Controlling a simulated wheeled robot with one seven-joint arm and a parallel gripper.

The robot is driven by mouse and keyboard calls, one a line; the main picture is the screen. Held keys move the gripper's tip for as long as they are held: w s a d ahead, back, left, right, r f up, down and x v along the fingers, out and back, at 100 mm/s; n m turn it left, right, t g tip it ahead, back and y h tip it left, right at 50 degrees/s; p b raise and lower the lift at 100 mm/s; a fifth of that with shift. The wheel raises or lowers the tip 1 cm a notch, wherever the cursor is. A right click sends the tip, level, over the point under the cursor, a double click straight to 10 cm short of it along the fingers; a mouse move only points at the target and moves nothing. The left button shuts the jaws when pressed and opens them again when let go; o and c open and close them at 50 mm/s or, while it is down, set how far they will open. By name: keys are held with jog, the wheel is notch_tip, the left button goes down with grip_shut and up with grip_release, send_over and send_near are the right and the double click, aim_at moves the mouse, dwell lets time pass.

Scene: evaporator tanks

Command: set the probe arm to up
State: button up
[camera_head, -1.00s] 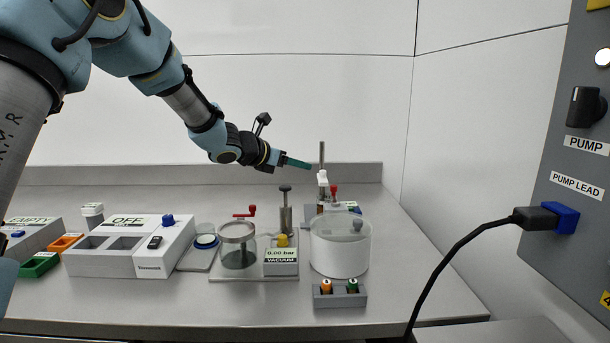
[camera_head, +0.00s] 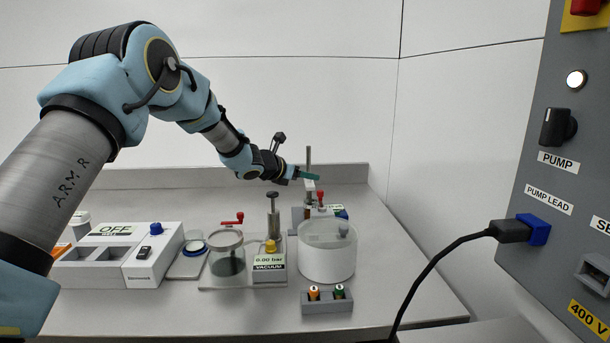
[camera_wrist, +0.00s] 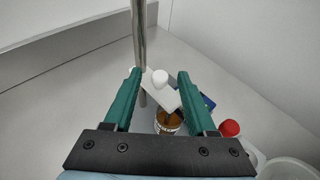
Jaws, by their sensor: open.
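The probe arm (camera_wrist: 164,95) is a white piece with a rounded white knob, beside a tall metal post (camera_wrist: 140,45). It stands over a small glass vessel of brown liquid (camera_wrist: 169,119). In the head view the probe arm (camera_head: 310,186) is small, by the post (camera_head: 308,158) at the back right of the bench. My gripper (camera_wrist: 158,75) has green fingers and is open, with the probe arm showing between and beyond them. In the head view my gripper (camera_head: 312,176) is close to the post. I cannot tell whether it touches anything.
A red knob (camera_wrist: 229,128) is right of the probe arm. A white round tub (camera_head: 327,252) and a vacuum unit (camera_head: 270,262) stand in front. A grey panel (camera_head: 560,90) with the pump lead (camera_head: 515,231) is at right. The wall is close behind.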

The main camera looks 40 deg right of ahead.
grip_shut()
dwell(1.3)
